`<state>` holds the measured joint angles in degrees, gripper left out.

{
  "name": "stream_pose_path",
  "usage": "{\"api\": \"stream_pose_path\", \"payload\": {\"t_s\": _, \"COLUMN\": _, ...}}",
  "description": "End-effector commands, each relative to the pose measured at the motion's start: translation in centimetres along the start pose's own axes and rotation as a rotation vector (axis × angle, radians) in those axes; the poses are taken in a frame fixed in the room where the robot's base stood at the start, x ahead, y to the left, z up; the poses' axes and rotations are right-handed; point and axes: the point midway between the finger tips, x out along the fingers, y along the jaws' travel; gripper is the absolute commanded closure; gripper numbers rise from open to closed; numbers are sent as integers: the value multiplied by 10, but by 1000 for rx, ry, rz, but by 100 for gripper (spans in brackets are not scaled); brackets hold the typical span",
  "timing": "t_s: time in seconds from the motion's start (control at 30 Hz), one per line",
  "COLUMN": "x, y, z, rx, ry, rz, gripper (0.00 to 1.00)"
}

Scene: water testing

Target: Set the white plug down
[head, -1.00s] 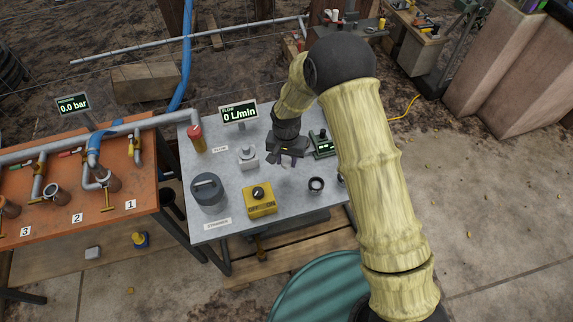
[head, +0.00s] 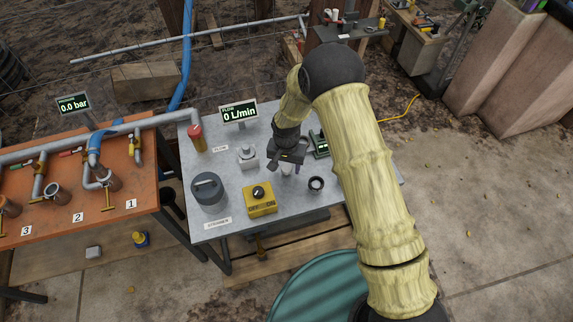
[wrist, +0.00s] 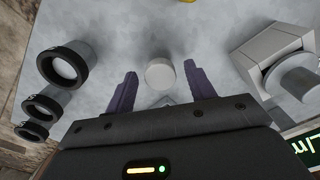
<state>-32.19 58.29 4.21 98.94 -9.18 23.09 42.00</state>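The white plug (wrist: 160,74) shows in the wrist view as a pale round top between my two fingers, with a gap on each side. In the head view the white plug (head: 287,171) is a small pale shape just below my gripper, over the grey table (head: 236,190). My gripper (wrist: 160,69) is open, its dark purple fingers apart and not touching the plug. In the head view my gripper (head: 287,160) is low over the middle of the table and partly covers the plug. Whether the plug's base rests flat on the table is hidden.
A black ring fitting (head: 316,184) stands close to the right of the plug. A grey fixture (head: 247,156) is to the left. A yellow switch box (head: 260,198) and a dark round canister (head: 208,190) are nearer the front. A green device (head: 319,143) is behind right.

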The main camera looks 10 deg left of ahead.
Motion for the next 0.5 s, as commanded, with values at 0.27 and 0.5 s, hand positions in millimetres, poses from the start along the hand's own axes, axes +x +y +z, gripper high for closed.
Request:
{"api": "stream_pose_path", "payload": {"t_s": 0.27, "x": -11, "y": 0, "z": 0, "rx": 0, "ry": 1, "rz": -1, "gripper": 46}}
{"api": "stream_pose_path", "payload": {"t_s": 0.5, "x": -49, "y": 0, "z": -1, "rx": 0, "ry": 3, "rz": -2, "gripper": 46}}
